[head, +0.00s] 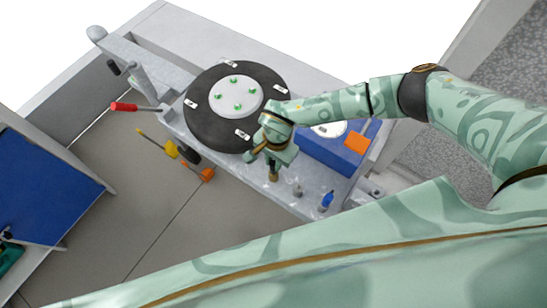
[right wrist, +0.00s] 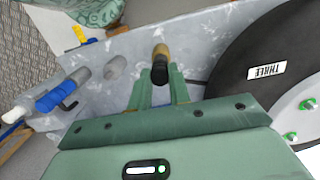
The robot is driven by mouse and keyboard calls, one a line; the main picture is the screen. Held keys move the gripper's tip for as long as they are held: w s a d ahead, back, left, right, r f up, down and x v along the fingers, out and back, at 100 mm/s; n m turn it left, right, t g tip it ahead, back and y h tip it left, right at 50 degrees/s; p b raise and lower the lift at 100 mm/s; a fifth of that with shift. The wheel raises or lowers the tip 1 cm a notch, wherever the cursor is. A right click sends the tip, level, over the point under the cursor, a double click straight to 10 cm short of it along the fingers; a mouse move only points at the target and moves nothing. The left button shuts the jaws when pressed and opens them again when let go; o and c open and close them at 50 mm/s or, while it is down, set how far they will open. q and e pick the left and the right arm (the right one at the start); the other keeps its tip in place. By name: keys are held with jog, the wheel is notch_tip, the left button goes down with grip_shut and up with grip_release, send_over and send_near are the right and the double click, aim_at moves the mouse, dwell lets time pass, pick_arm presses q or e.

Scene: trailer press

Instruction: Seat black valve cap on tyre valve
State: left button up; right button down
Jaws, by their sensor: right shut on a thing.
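My right gripper (head: 272,166) is over the grey bench, at the near right of the tyre, pointing down. In the right wrist view its green fingers (right wrist: 161,88) are closed on a small black cap (right wrist: 160,74). A brass-coloured stem (right wrist: 160,51) lines up just beyond the cap; it also shows below the gripper in the head view (head: 273,176). I cannot tell whether the cap is fully down on the stem. The black tyre (head: 207,125) lies flat on the bench with a white hub (head: 236,97). My left gripper is not in view.
Near the gripper stand a grey cylinder (right wrist: 115,67) and a blue-handled item (right wrist: 57,97). A blue box (head: 340,157) with an orange block (head: 356,142) is to the right.

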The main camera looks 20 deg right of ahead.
jog(key=shift+f, duration=0.2)
dwell(0.5)
jog(key=c, duration=1.2)
grip_release()
jog(key=shift+c, duration=0.2)
jog(key=shift+r, duration=0.1)
notch_tip(320, 180, up, 16)
jog(key=d+p, duration=0.1)
jog(key=p, duration=0.3)
jog(key=shift+w+d, duration=0.15)
jog(key=shift+w, duration=0.3)
